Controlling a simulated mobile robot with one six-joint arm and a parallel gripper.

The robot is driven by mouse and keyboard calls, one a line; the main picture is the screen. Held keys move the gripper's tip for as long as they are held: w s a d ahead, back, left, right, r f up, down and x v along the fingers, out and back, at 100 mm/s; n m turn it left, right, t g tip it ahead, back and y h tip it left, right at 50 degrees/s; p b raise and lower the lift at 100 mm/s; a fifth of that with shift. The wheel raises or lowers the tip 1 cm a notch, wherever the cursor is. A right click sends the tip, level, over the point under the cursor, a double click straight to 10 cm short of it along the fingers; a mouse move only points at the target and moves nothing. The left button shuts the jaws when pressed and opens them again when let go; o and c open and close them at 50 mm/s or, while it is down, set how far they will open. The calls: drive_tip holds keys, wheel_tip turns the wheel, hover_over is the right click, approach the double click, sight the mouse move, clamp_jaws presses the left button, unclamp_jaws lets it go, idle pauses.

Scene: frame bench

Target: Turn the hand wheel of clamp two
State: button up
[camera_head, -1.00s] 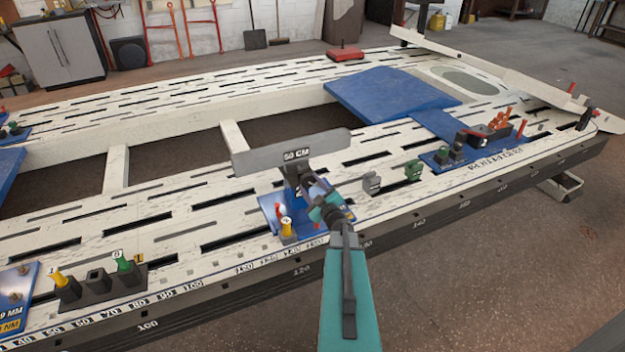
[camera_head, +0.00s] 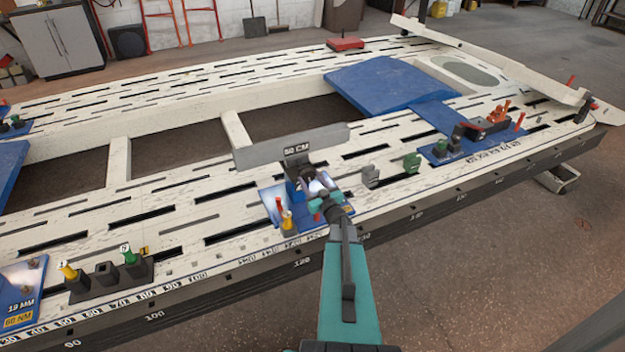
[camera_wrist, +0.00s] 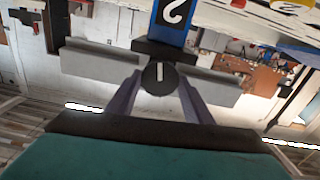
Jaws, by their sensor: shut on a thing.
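Clamp two stands on a blue base (camera_head: 270,206) at the near edge of the bench. A grey bar (camera_head: 325,138) marked "50 CM" lies across its top. In the wrist view a blue plate (camera_wrist: 173,22) shows a white "2". The hand wheel (camera_wrist: 158,77) is a dark round knob with a pale line on its face, just below the plate. My gripper (camera_head: 318,192) reaches the clamp from the near side. In the wrist view its two grey-purple fingers (camera_wrist: 158,88) are shut on the wheel, one on each side. In the head view the wheel is mostly hidden.
Yellow and red-topped pieces (camera_head: 288,221) stand just left of my gripper on the blue base. A grey block (camera_head: 370,176) and a green block (camera_head: 412,162) stand to the right. A dark holder (camera_head: 107,280) with yellow and green tools is at the left.

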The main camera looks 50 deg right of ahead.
drive_tip(key=o, duration=1)
drive_tip(key=shift+o, duration=0.2)
drive_tip(key=b+v, duration=0.1)
drive_tip(key=v, duration=1.2)
drive_tip(key=shift+s+b, duration=0.35)
drive_tip(key=shift+b, duration=0.05)
drive_tip(key=shift+a+f, duration=0.1)
drive_tip(key=shift+a, duration=0.1)
